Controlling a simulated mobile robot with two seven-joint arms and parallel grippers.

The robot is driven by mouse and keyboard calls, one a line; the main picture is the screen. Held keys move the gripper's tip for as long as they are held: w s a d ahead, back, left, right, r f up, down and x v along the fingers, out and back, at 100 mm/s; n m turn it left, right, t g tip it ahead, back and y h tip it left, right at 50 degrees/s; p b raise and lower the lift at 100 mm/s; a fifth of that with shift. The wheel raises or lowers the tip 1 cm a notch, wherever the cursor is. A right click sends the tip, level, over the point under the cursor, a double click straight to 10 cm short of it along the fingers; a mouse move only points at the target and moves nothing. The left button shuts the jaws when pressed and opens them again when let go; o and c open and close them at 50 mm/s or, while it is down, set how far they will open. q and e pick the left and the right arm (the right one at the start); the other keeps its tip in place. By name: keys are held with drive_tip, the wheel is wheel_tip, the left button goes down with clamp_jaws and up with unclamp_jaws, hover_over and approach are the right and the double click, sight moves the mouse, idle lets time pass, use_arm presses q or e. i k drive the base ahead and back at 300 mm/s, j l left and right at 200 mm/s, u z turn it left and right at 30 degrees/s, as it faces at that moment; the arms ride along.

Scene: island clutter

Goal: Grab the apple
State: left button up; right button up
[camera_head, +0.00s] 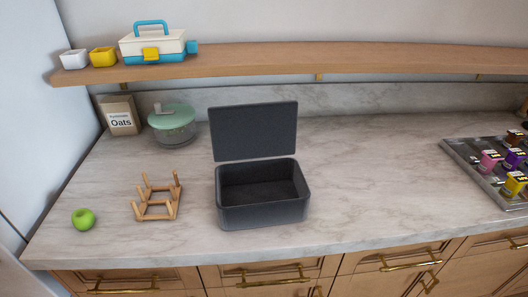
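A green apple (83,219) sits on the marble countertop near its front left corner. It stands alone, to the left of a small wooden rack. Neither of my grippers shows in the head view.
The wooden rack (158,199) with upright pegs stands right of the apple. A dark grey box (262,213) with its lid raised is mid-counter. An oats package (121,115) and a green-lidded bowl (173,125) stand behind. A wooden shelf (390,57) runs above. Free counter lies right of the box.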

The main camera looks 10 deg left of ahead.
sight(82, 219)
drive_tip(key=u, duration=1.75)
drive_tip(key=i+j, duration=0.15)
drive_tip(key=j, duration=0.25)
drive_tip(key=i+j+z, duration=0.1)
drive_tip(key=j, duration=0.25)
